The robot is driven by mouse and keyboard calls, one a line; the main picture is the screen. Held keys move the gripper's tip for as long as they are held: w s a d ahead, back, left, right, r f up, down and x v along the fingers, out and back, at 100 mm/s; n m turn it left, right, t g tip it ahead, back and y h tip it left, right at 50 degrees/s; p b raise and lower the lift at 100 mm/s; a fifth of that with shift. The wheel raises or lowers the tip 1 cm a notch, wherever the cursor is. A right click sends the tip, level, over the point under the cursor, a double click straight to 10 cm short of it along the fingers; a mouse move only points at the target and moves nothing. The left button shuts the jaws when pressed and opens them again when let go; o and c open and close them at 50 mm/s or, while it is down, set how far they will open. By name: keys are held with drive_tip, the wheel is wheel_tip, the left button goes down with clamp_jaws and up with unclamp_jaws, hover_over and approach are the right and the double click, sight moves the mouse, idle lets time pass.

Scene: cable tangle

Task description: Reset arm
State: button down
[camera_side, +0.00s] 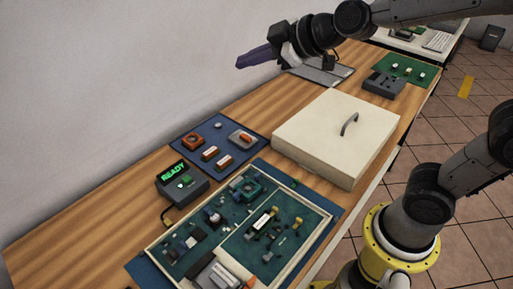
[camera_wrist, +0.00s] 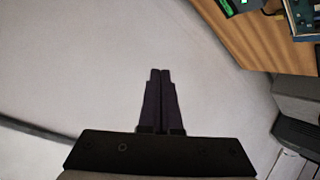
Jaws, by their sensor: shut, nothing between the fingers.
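My gripper (camera_side: 240,64) is at the top middle of the side view, raised well above the table and pointing left toward the pale wall. Its dark fingers are together and hold nothing. In the wrist view my gripper (camera_wrist: 160,72) shows two dark fingers side by side, shut, with only the plain pale wall beyond them. It touches nothing that I can see.
The wooden table (camera_side: 80,235) holds a green circuit-board tray (camera_side: 288,253), a box reading READY (camera_side: 180,183), a blue mat with parts (camera_side: 192,138), and a cream case with a handle (camera_side: 325,122). The air around my gripper is clear; the wall (camera_side: 90,80) stands behind.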

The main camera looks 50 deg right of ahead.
drive_tip(key=s+d+f+m+g, duration=0.2)
drive_tip(key=s+f, duration=0.1)
drive_tip(key=s, duration=0.4)
drive_tip(key=s+d+f+m+g+h, duration=0.1)
drive_tip(key=s+d+f+m+g, duration=0.1)
drive_tip(key=s, duration=0.6)
drive_tip(key=s+d+f+m+g+h, duration=0.1)
drive_tip(key=s+d+f+m+g, duration=0.1)
drive_tip(key=s, duration=0.6)
drive_tip(key=shift+s+d+f+m, duration=0.15)
drive_tip(key=shift+s+f+m, duration=0.1)
drive_tip(key=shift+f+m, duration=0.75)
